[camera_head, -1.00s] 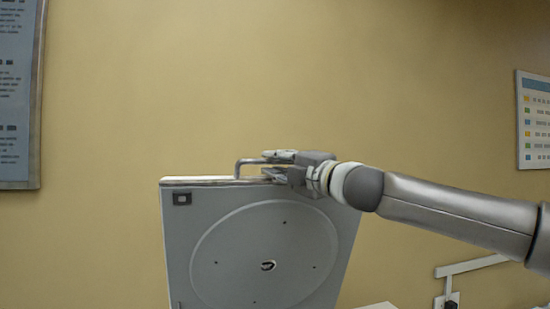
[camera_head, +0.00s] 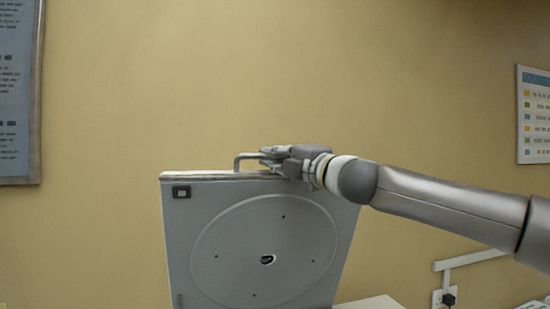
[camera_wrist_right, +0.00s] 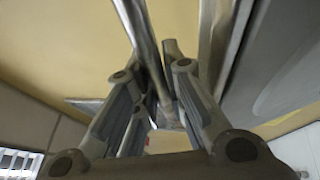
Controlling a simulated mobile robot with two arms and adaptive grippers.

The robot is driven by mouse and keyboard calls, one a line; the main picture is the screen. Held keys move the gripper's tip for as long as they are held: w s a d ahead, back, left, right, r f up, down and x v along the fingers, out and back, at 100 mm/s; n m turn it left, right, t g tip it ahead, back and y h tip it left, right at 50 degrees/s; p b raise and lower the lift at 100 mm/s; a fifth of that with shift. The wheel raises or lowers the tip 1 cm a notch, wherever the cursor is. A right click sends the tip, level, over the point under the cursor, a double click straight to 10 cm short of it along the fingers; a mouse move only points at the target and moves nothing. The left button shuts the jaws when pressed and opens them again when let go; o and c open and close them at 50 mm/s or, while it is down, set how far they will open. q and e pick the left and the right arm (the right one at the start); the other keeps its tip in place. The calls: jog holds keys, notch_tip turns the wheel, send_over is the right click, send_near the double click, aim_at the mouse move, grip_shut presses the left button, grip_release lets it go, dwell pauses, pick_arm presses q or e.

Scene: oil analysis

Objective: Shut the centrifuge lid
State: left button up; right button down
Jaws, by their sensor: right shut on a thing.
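The centrifuge lid (camera_head: 215,245) stands raised and nearly upright in the head view, its grey inner face with a round disc turned toward me. A metal bar handle (camera_head: 240,158) sticks up from its top edge. My right gripper (camera_head: 272,156) is shut on the handle at the lid's top right. In the right wrist view the handle bar (camera_wrist_right: 148,50) runs between the two fingers of the right gripper (camera_wrist_right: 165,110), and the lid's side (camera_wrist_right: 265,60) shows at the right. The centrifuge body is below the head view. My left gripper is not in view.
A framed poster (camera_head: 15,95) hangs on the tan wall at the left, and another chart (camera_head: 534,115) at the right. A white surface (camera_head: 370,302) shows low behind the lid. A wall socket with a plug (camera_head: 447,298) is at the lower right. The space above the lid is clear.

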jog(key=shift+s+f+b, duration=0.15)
jog(key=shift+f+b, duration=0.25)
jog(key=shift+b, duration=0.1)
jog(key=s+d+f+n+t+y+b, duration=0.1)
jog(key=s+d+f+b, duration=0.1)
jog(key=s+f+b, duration=0.7)
jog(key=s+d+f+n+t+y+b, duration=0.1)
jog(key=s+d+f+y+b, duration=0.1)
jog(key=s+f+b, duration=0.7)
jog(key=shift+s+d+t+b, duration=0.3)
jog(key=shift+s+d+b, duration=0.2)
jog(key=shift+s+b, duration=3.9)
jog(key=shift+w+b, duration=0.95)
jog(key=c, duration=1.8)
grip_release()
jog(key=shift+o, duration=0.2)
jog(key=shift+s+d+f, duration=0.1)
